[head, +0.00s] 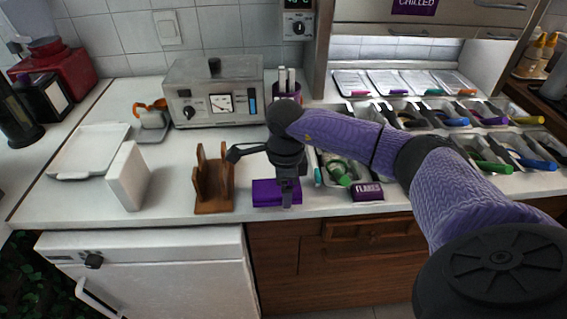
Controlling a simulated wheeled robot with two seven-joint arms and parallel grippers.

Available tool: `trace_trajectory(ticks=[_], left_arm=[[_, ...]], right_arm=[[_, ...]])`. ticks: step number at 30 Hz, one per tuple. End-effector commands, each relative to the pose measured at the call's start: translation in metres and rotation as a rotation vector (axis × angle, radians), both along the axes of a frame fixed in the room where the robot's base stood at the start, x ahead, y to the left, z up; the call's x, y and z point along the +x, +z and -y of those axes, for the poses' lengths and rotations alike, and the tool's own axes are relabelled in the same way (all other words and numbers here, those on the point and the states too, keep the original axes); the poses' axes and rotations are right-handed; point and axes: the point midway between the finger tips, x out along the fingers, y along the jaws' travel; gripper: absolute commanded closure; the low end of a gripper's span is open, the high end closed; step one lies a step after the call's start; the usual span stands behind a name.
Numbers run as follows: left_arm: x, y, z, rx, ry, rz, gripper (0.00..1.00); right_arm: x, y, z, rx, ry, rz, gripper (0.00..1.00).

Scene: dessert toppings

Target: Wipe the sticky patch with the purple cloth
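The purple cloth (262,190) lies as a flat purple block at the front edge of the white counter, near the middle of the view. My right gripper (287,198) points down in front of and over the right part of the cloth. Its fingers overlap the cloth in the picture, and I cannot tell whether they grip it. No sticky patch can be made out; it may be hidden behind the gripper or the cloth. My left gripper is not in view.
A brown wooden rack (214,205) stands just left of the cloth, with an upright white block (128,177) further left. A FLAKES label block (367,193) and a tray with a green-handled tool (338,172) are to the right. A metal appliance (215,92) stands behind.

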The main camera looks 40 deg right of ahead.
Motion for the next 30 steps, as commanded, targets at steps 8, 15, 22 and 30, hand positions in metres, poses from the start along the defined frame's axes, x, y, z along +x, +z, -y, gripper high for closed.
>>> trace_trajectory(ticks=[8, 15, 22, 30], left_arm=[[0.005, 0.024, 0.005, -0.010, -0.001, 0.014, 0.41], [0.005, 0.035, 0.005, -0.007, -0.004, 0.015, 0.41], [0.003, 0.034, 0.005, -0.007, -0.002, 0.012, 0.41], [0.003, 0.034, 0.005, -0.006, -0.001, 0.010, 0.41]], right_arm=[[-0.002, 0.030, 0.004, 0.000, -0.007, 0.001, 0.65], [-0.004, 0.044, 0.007, 0.000, -0.011, 0.001, 0.65], [-0.004, 0.043, 0.007, 0.000, -0.011, 0.000, 0.65], [-0.004, 0.043, 0.007, 0.000, -0.011, 0.000, 0.65]])
